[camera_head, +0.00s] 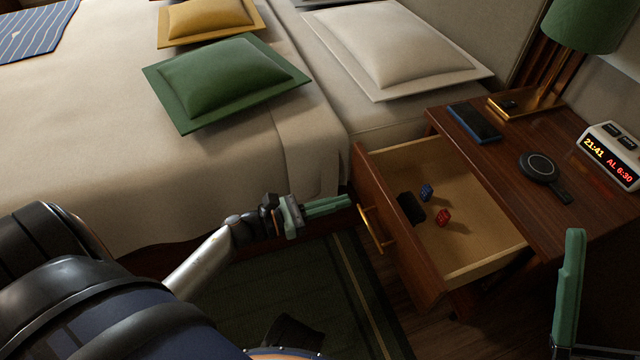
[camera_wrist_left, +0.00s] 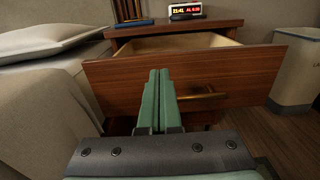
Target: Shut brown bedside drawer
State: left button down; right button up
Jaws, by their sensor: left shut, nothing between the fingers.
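The brown bedside drawer (camera_head: 400,235) stands pulled out of the nightstand (camera_head: 490,150), with a brass handle (camera_head: 372,229) on its front. Inside lie a blue die (camera_head: 426,191), a red die (camera_head: 443,217) and a small black object (camera_head: 410,208). My left gripper (camera_head: 350,201) is shut and empty, in front of the drawer front near the handle. In the left wrist view its green fingers (camera_wrist_left: 160,75) point at the drawer front (camera_wrist_left: 235,80), left of the handle (camera_wrist_left: 205,97); contact cannot be told. A green finger of my right gripper (camera_head: 570,290) shows at the lower right.
The bed (camera_head: 270,140) with pillows borders the left. A dark green rug (camera_head: 300,290) covers the floor in front.

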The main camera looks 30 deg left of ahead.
aim_at(382, 191)
pick_arm(q)
jog(key=x, duration=0.7)
jog(key=shift+d, duration=0.1)
pick_arm(e)
jog(key=shift+f, duration=0.4)
pick_arm(q)
jog(key=shift+w+d+b, duration=0.1)
jog(key=shift+w+b, duration=0.05)
jog(key=shift+b, duration=0.2)
